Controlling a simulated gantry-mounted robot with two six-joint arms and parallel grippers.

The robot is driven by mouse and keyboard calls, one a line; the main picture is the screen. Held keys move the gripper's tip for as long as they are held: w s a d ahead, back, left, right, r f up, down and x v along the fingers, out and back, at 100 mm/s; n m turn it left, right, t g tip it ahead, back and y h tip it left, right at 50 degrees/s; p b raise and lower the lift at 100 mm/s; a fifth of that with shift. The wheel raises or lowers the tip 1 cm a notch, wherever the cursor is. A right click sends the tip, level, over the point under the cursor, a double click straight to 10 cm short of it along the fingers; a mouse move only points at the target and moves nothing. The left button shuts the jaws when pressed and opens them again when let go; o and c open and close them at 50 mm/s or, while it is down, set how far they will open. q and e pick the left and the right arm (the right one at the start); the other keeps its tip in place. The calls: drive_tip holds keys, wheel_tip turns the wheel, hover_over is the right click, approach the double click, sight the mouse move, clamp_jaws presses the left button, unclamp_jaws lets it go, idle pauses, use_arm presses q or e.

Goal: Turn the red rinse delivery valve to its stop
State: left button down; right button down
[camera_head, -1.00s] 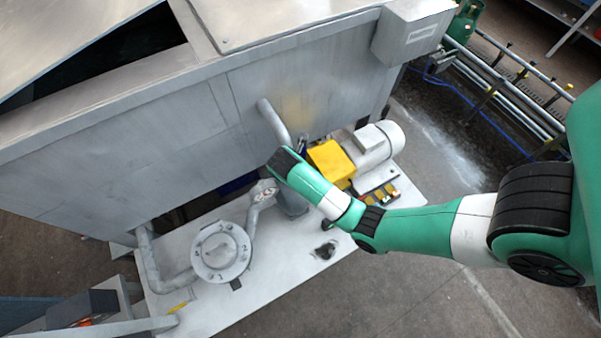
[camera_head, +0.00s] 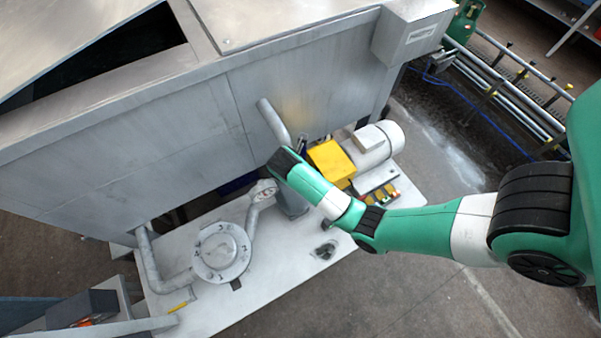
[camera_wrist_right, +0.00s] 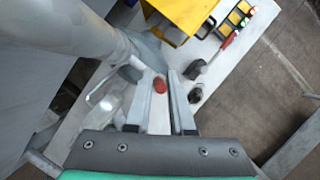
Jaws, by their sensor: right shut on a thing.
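The red valve piece (camera_wrist_right: 160,85) shows in the right wrist view as a short, rounded end between my right gripper's fingers. My right gripper (camera_wrist_right: 166,88) is shut on it, and the two grey fingers stand either side with a narrow gap. The rest of the valve is hidden by the fingers. In the head view my right arm reaches in from the right to the pipework beside the tank wall. The gripper's fingers and the red piece are hidden there behind the wrist. My left gripper is in neither current view.
A yellow box (camera_head: 331,163) and a grey motor (camera_head: 375,146) stand just right of the wrist. A round lidded housing (camera_head: 221,252) and bent pipes (camera_head: 150,262) are at the left. The tank wall (camera_head: 170,135) rises behind.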

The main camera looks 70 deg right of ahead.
drive_tip(key=shift+s+d+t+y, duration=0.25)
drive_tip(key=shift+d+t+y, duration=0.15)
drive_tip(key=shift+y, duration=0.1)
drive_tip(key=c, duration=0.8)
unclamp_jaws()
